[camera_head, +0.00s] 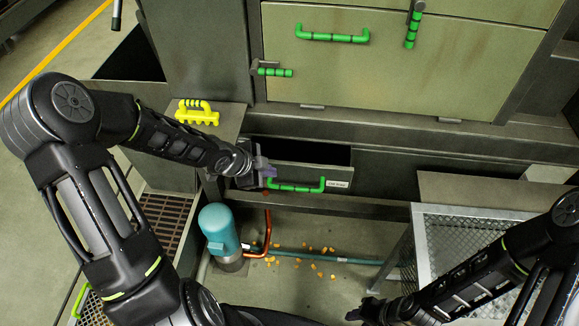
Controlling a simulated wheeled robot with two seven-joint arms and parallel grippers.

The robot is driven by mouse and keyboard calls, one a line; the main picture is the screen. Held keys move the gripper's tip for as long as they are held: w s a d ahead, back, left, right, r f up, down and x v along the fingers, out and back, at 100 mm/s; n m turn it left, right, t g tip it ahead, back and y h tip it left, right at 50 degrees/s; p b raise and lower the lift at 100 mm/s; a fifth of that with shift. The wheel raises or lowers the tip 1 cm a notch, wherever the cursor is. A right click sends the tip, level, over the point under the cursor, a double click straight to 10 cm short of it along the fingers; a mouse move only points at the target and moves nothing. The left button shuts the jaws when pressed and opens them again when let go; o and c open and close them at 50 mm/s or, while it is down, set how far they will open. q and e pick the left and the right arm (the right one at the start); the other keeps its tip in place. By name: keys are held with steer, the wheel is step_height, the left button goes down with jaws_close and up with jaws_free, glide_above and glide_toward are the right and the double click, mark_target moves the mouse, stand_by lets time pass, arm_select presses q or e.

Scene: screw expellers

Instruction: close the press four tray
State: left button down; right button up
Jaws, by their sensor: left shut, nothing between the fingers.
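The press tray (312,175) is a dark grey drawer low in the machine, with a green bar handle (297,187) and a small white label on its front. It stands partly pulled out, and its dark inside shows above the front. My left gripper (268,172) is shut at the left end of the tray front, close to the left end of the green handle. I cannot tell whether it touches the tray. My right gripper (362,312) is low in the picture, far from the tray, and its fingers are too dark to read.
A teal pump (219,232) with a copper pipe stands below, with orange bits scattered on the floor. A mesh-topped metal stand (460,245) is at the right. Green-handled panels (400,70) are above.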

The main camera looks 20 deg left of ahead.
arm_select(q)
steer(key=b, duration=0.4)
glide_toward(292, 179)
steer(key=x, duration=0.3)
steer(key=shift+w+d+f, duration=0.1)
steer(key=shift+d, duration=0.05)
steer(key=shift+w+d+f, duration=0.1)
steer(key=shift+w+f, duration=0.3)
steer(key=shift+f, duration=0.1)
